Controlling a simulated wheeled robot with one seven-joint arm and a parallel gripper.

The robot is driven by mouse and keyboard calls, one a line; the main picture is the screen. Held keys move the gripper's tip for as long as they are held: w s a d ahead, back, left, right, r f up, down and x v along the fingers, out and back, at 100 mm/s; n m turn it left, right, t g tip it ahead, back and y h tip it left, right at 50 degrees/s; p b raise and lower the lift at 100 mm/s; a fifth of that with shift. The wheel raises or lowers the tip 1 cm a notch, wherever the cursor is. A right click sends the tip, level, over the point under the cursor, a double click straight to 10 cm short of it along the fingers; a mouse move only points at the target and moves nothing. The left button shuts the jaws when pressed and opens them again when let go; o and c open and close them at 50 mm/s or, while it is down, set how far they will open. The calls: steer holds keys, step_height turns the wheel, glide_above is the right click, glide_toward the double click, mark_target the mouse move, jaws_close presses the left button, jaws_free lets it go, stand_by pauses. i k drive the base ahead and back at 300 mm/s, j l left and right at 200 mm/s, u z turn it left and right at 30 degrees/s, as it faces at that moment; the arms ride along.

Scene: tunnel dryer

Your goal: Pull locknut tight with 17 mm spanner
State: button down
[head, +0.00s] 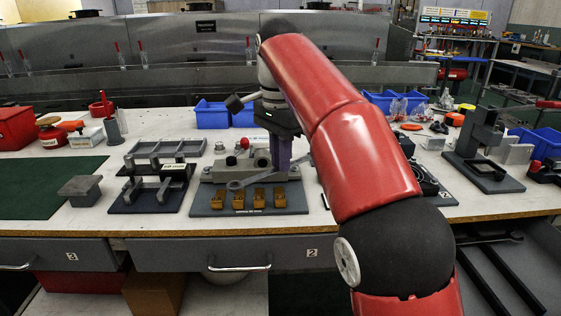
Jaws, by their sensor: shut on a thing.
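My gripper (280,166) is low over a grey metal fixture (215,173) near the front middle of the bench. It is shut on a grey spanner (252,179), which lies slantwise. One ringed end of the spanner shows at the lower left, and the other end rises to the right past my fingers. The fixture has a red knob (244,143) and a round fitting beside my fingers. The locknut is too small or hidden to make out, so I cannot tell whether the spanner is on it.
Several brass-coloured blocks (238,201) stand on the plate in front of the fixture. A grey rack (150,189) is to the left, and a grey press-like stand (482,150) to the right. My arm hides part of the bench. An open drawer (520,262) is at the lower right.

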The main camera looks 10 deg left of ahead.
mark_target(507, 286)
steer(key=i+j+u, duration=0.1)
steer(key=u, duration=0.3)
steer(key=i+j+u, duration=0.15)
steer(key=u, duration=0.25)
steer(key=i+j+z, duration=0.3)
steer(key=k+j+z, duration=0.15)
steer(key=z, duration=0.2)
steer(key=k+j+z, duration=0.1)
steer(key=z, duration=0.3)
steer(key=k+z, duration=0.35)
steer(key=i, duration=0.1)
